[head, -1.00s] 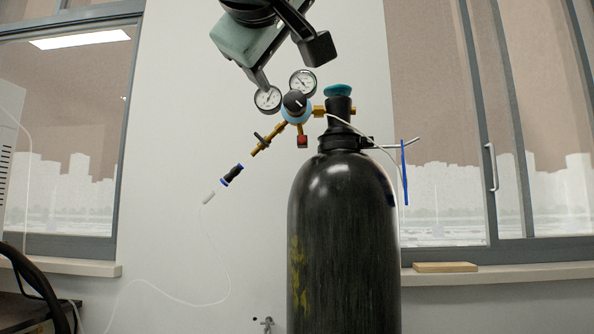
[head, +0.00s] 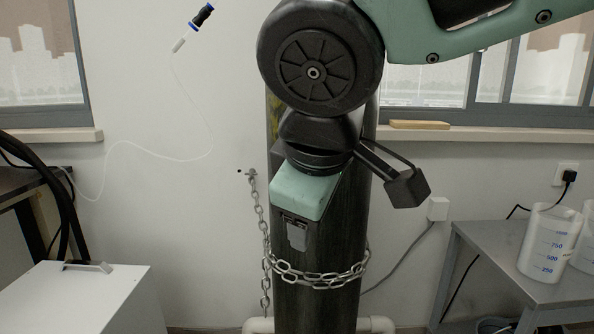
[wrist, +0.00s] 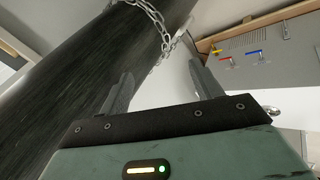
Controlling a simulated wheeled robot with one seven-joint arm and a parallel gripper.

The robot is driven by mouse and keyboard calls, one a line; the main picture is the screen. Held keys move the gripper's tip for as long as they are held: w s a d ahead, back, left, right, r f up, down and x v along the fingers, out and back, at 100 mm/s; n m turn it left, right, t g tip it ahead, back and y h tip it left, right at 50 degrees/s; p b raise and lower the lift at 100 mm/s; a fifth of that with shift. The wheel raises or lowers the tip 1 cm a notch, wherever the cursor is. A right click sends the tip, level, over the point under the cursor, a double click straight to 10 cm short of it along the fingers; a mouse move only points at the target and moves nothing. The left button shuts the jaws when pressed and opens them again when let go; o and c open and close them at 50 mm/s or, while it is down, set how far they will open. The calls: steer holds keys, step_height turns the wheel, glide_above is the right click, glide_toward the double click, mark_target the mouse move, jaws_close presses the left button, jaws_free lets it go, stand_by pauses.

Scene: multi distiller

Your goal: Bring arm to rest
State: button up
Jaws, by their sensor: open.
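My gripper (head: 297,236) hangs in front of the black gas cylinder (head: 315,312), pointing down, with my folded arm above it. In the wrist view my gripper (wrist: 163,88) has its two fingers spread apart with nothing between them. The cylinder (wrist: 75,65) fills the left of that view, beside the fingers; I cannot tell whether they touch. The cylinder's top is hidden or out of frame in the head view.
A chain (head: 318,276) wraps the cylinder and runs to the wall. A thin white tube (head: 190,158) ends in a blue-black fitting (head: 202,15). A grey table (head: 515,270) with a beaker (head: 549,243) is at right, a white box (head: 85,300) at lower left.

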steer(key=s+d+f+m+g, duration=0.3)
steer(key=s+d+f, duration=0.35)
steer(key=f, duration=0.25)
steer(key=s+d+f+m+g, duration=0.2)
steer(key=s+d+f+g, duration=0.2)
steer(key=s+d+f, duration=0.35)
step_height(320, 180, up, 28)
steer(key=a+p, duration=0.1)
steer(key=p, duration=2.8)
steer(key=shift+a+f+y, duration=0.15)
steer(key=shift+a+y, duration=0.15)
steer(key=shift+a, duration=0.1)
